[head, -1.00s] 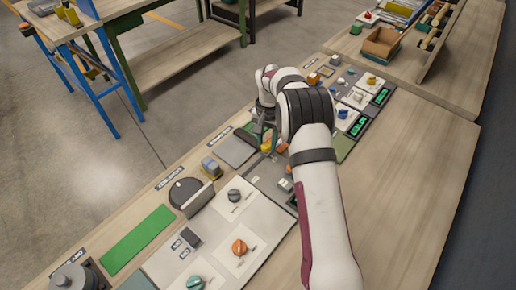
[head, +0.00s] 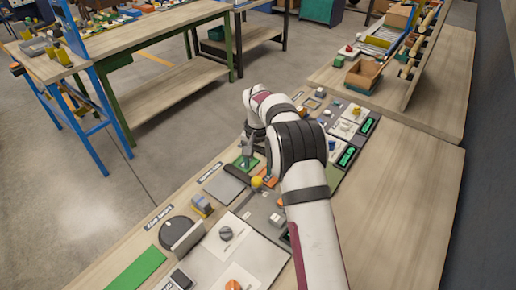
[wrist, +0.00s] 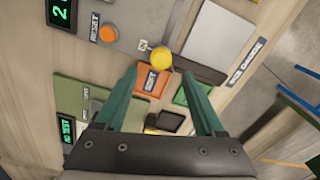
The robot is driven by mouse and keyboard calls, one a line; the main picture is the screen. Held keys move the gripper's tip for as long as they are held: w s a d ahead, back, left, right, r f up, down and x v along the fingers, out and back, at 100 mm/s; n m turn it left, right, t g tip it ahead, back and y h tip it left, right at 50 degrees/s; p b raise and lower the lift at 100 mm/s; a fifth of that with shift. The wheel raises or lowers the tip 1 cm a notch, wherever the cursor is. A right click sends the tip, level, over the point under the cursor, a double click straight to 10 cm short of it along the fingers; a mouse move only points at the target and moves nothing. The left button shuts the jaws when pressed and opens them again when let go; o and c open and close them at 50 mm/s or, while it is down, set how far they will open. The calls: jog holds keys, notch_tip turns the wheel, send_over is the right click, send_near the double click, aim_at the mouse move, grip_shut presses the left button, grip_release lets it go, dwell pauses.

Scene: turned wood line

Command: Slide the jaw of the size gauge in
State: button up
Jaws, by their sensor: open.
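The size gauge label (wrist: 248,62) stands beside a dark bar (wrist: 195,70) in the wrist view. A round yellow knob (wrist: 161,57) is at the bar's end; it also shows in the head view (head: 257,182). I cannot tell for certain which part is the jaw. My gripper (wrist: 158,74) is open and empty, its green fingers apart. The knob appears just beyond the fingertips, between their lines, and no contact shows. In the head view my gripper (head: 246,160) points down near the green pad (head: 250,164), past the knob.
A grey plate (wrist: 217,30) lies beside the bar. An orange labelled pad (wrist: 152,85) lies near the fingertips. An orange button (wrist: 107,34) and a green digital display (wrist: 62,12) are to the left. The bench's right side (head: 400,200) is clear.

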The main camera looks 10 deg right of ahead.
notch_tip(320, 180, up, 11)
jog(key=shift+r, duration=0.15)
jog(key=s+r+y, duration=0.1)
jog(key=s+r, duration=0.3)
jog(key=s, duration=0.6)
jog(key=s+r, duration=0.4)
jog(key=s, duration=0.7)
jog(key=s+f, duration=0.3)
jog(key=s, duration=0.6)
jog(key=s+a+f, duration=0.1)
jog(key=s+f, duration=0.2)
jog(key=s, duration=0.6)
jog(key=shift+f+y, duration=0.3)
jog(key=shift+y, duration=0.1)
jog(key=shift+a, duration=0.1)
jog(key=shift+c, duration=0.2)
